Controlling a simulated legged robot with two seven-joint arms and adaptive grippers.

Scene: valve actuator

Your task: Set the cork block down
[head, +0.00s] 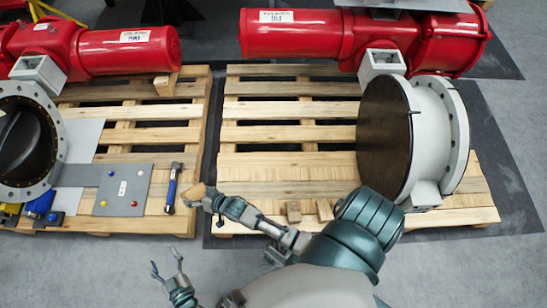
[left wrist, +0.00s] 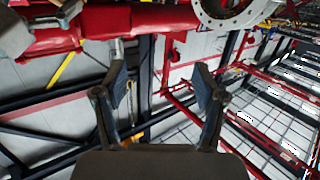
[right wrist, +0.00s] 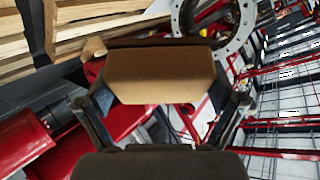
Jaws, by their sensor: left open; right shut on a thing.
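The cork block (head: 193,192) is tan and sits in my right gripper (head: 207,198), near the gap between the two pallets in the head view. In the right wrist view the cork block (right wrist: 160,72) fills the space between the fingers of my right gripper, which is shut on it. I cannot tell whether its underside touches anything. My left gripper (head: 168,269) is lower in the head view, over the grey floor. In the left wrist view my left gripper (left wrist: 161,85) has its fingers wide apart with nothing between them.
A blue-handled tool (head: 172,187) lies on the left pallet (head: 150,134), beside a grey plate with coloured buttons (head: 122,190). The right pallet (head: 270,160) carries a large white flanged valve (head: 427,130) and two small wood pieces (head: 293,211). Red actuators (head: 325,33) stand behind.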

